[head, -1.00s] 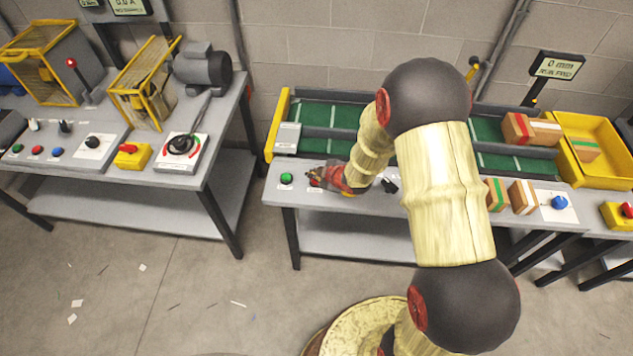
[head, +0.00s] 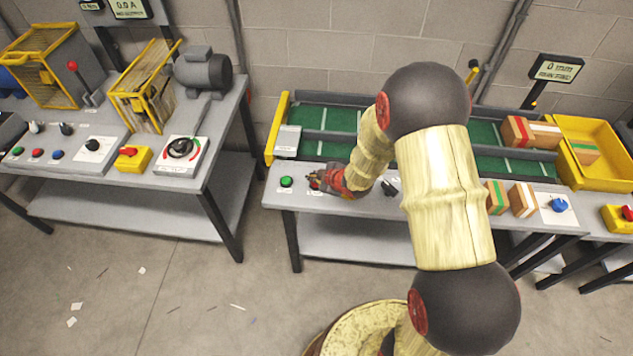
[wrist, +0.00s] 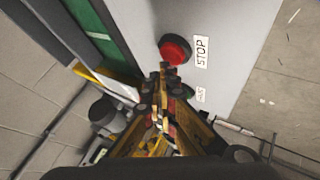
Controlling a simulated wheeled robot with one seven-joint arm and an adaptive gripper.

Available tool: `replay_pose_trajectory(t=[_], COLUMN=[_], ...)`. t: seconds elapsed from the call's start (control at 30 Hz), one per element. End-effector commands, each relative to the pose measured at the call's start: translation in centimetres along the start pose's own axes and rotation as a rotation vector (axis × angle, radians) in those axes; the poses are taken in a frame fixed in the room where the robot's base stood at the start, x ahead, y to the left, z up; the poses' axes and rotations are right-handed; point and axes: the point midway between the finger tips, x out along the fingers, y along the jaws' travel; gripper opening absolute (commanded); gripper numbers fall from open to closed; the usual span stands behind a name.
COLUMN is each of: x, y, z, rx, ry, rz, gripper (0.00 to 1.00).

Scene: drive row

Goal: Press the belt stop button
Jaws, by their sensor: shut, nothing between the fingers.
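The red stop button (wrist: 174,50) stands on the grey panel in the wrist view, with a STOP label (wrist: 201,52) beside it. My shut, empty gripper (wrist: 165,70) has its fingertips right by the near edge of the button; I cannot tell whether they touch it. In the head view my gripper (head: 315,179) is low over the left part of the bench front and hides most of the red button. A green button (head: 286,181) sits just left of it, and in the wrist view the green button (wrist: 187,91) is partly behind the fingers.
The green belt (head: 330,117) runs behind the panel, with boxes (head: 518,130) at its right end by a yellow bin (head: 603,171). A black knob (head: 390,188) and more boxes (head: 497,197) are right of my gripper. Another bench (head: 225,130) stands left across a gap.

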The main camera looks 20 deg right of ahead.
Motion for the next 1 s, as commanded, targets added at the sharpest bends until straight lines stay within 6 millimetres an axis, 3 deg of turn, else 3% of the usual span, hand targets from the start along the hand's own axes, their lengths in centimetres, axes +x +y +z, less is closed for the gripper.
replay_pose_trajectory(t=[1.0], x=[0.64], y=[-0.5], z=[0.5], rx=[0.0], ry=[0.0], rz=[0.0], gripper=[0.0])
